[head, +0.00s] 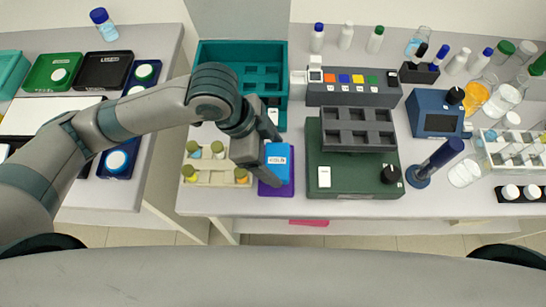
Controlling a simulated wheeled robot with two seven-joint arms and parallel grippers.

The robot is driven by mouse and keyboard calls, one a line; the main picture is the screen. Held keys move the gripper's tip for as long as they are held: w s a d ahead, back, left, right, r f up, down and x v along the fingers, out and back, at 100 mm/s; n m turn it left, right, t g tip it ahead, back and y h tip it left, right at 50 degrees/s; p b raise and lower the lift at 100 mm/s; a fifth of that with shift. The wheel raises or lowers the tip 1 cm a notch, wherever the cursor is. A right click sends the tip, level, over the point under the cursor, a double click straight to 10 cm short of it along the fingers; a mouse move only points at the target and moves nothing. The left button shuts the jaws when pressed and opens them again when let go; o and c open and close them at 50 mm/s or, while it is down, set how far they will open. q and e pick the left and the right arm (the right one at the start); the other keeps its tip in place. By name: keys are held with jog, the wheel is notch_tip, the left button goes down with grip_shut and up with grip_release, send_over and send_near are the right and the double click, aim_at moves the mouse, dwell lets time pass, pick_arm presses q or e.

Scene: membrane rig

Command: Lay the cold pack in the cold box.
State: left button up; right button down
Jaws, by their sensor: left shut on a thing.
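A flat blue pack with a white label (280,154), which looks like the cold pack, is at the table's front edge, over a purple piece (285,188). My left gripper (264,160) points down at the pack's left side and is shut on it; the fingers hide its left edge. I cannot tell whether the pack touches the purple piece. The open teal box (213,53) behind my left arm, with compartments inside, looks like the cold box. My forearm and wrist hide part of it. My right gripper is not in view.
A cream rack (213,179) with several capped vials stands close left of my gripper. A green device (355,177) with a grey block (358,128) stands to the right. Behind it is a grey unit with coloured squares (352,93). Bottles and glassware crowd the right side.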

pick_arm(q)
jog(key=shift+f, duration=1.1)
jog(key=shift+f, duration=0.1)
jog(key=o, duration=1.1)
jog(key=b+v, duration=0.1)
jog(key=v, duration=1.1)
jog(key=shift+r, duration=0.25)
